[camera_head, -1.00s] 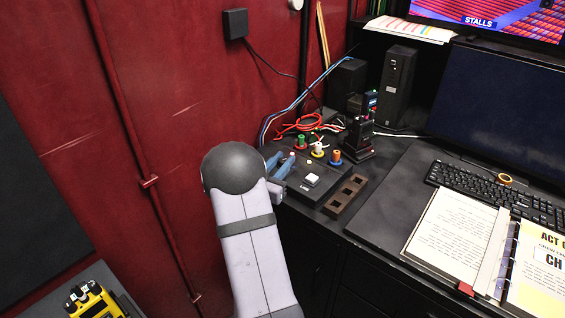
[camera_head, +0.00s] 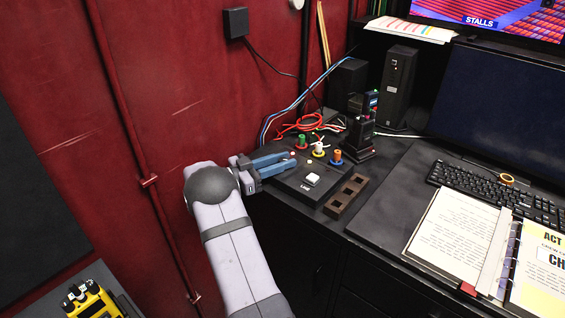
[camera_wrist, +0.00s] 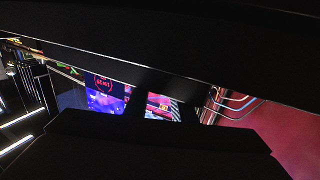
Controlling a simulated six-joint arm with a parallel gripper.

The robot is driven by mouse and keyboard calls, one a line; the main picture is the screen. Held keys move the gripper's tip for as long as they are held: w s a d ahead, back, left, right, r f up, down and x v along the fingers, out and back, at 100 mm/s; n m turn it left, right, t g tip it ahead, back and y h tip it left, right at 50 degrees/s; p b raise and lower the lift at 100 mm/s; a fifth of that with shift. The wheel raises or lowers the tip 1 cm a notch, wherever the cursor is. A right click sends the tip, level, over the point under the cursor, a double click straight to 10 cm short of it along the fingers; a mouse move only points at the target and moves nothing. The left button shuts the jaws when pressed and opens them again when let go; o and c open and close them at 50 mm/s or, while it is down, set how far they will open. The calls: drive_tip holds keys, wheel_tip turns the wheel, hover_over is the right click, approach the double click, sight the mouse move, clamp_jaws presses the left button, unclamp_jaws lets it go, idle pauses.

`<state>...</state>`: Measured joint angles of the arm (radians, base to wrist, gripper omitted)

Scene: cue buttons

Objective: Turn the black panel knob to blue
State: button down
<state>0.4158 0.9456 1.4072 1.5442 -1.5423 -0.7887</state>
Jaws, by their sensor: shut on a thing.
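The black panel (camera_head: 292,185) lies on the desk beside the red wall, with a white button (camera_head: 312,179) marked LINE near its front. Along its back stand three coloured posts: green on red (camera_head: 302,142), white on yellow (camera_head: 319,150) and orange on blue (camera_head: 336,157). My gripper (camera_head: 291,161) reaches in from the left, with its blue fingers low over the panel's left part. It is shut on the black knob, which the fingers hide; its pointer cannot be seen. Dark shapes fill most of the wrist view, and I cannot make out the knob there.
A brown block with square recesses (camera_head: 346,196) stands right of the panel. Red cables (camera_head: 297,125) and a black handset (camera_head: 360,135) are behind it. A keyboard (camera_head: 490,190) and an open binder (camera_head: 458,240) lie to the right.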

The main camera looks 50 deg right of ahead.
idle(0.4)
drive_tip(key=c, duration=1.5)
unclamp_jaws()
drive_tip(key=shift+a, duration=0.1)
drive_tip(key=shift+b+v, duration=0.85)
drive_tip(key=shift+v, duration=2.75)
